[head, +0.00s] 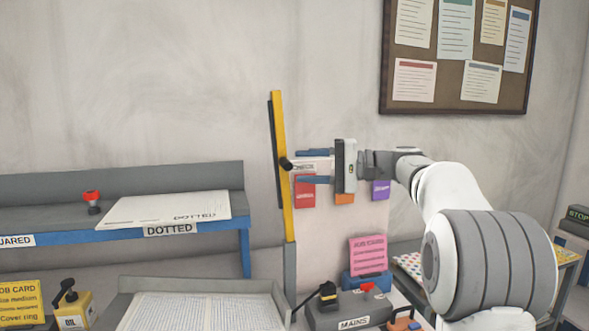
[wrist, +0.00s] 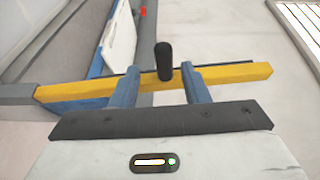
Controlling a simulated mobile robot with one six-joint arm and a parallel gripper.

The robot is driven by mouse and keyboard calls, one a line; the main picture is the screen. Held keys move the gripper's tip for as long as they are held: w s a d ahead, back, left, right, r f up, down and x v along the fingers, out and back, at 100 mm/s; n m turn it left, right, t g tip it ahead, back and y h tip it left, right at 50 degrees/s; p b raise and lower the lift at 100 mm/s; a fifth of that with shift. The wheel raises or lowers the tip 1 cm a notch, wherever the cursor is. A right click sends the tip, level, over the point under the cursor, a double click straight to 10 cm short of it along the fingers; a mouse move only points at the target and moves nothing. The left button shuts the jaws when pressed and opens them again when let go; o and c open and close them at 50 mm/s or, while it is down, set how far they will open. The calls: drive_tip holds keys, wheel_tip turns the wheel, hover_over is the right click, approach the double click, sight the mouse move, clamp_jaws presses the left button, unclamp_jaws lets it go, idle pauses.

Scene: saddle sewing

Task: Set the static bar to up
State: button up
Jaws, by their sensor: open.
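A yellow bar with a dark backing (head: 280,125), which looks like the static bar, stands nearly upright against the wall, leaning slightly left at the top. A black knob (head: 286,164) sticks out from its middle. In the wrist view the yellow bar (wrist: 240,76) crosses the picture and the black knob (wrist: 163,60) stands up from it. My gripper (head: 301,167) is open, its blue fingers pointing left at the bar. In the wrist view the fingertips (wrist: 158,76) lie on either side of the knob, with visible gaps; I cannot tell if they touch the bar.
A grey and blue shelf (head: 60,215) with a white DOTTED board (head: 165,209) stands left. Below are a paper tray (head: 205,286), an oil can (head: 75,305) and the MAINS box (head: 350,312). Coloured cards (head: 381,190) hang behind my gripper.

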drive_tip(key=v, duration=0.5)
drive_tip(key=shift+d, duration=0.3)
